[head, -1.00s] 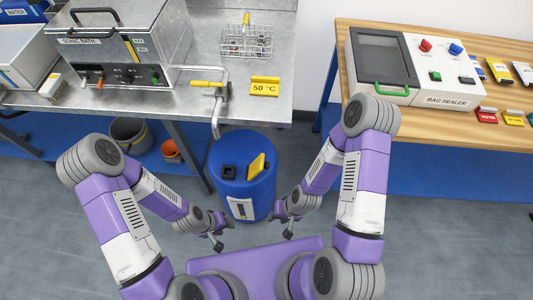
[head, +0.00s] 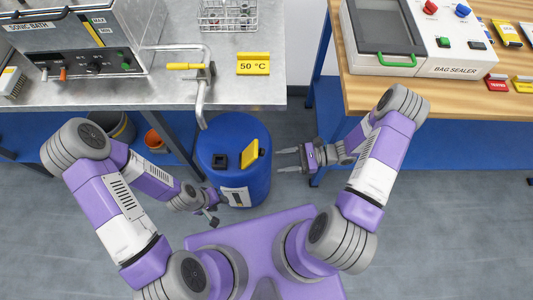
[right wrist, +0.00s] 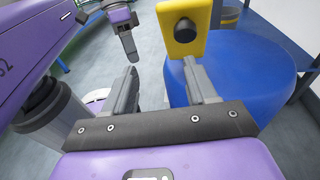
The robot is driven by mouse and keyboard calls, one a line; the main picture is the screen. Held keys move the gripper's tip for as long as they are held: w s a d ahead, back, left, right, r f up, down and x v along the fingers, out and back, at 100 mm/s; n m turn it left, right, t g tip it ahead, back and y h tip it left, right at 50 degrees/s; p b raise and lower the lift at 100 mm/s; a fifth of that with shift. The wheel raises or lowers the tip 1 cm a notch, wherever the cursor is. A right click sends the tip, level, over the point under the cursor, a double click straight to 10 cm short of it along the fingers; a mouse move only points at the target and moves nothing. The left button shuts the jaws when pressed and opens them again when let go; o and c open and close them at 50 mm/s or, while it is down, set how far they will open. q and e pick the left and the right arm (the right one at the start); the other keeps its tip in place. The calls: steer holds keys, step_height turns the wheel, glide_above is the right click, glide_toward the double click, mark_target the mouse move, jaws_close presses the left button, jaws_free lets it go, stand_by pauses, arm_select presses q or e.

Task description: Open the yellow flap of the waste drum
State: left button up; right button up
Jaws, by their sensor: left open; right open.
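The blue waste drum (head: 256,185) stands below the front edge of the steel bench. Its yellow flap (head: 251,153) stands raised on the lid, beside a black square fitting (head: 220,160). In the right wrist view the flap (right wrist: 194,42) appears upright, with a black round knob facing me, above the drum (right wrist: 245,65). My right gripper (head: 279,160) is open and empty, right of the drum, with fingers pointing left at the flap. In the right wrist view its right fingertip is just below the flap; contact cannot be told. My left gripper (head: 218,210) is open near the drum's front left.
A bent pipe with a yellow-handled valve (head: 187,66) hangs over the bench edge behind the drum. Grey and orange buckets (head: 154,141) stand under the bench. The wooden table with the bag sealer (head: 462,69) is at right. Floor right of the drum is clear.

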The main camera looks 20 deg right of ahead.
mark_target(253, 156)
steer(key=w+a+r+m+t+b, duration=0.1)
steer(key=w+a+t, duration=0.1)
steer(key=w+a, duration=0.2)
steer(key=shift+w+a+r+m+y+b, duration=0.15)
steer(key=shift+a+m+y+b, duration=0.15)
steer(key=shift+a+y+b, duration=0.15)
steer(key=shift+c, duration=0.3)
jaws_close()
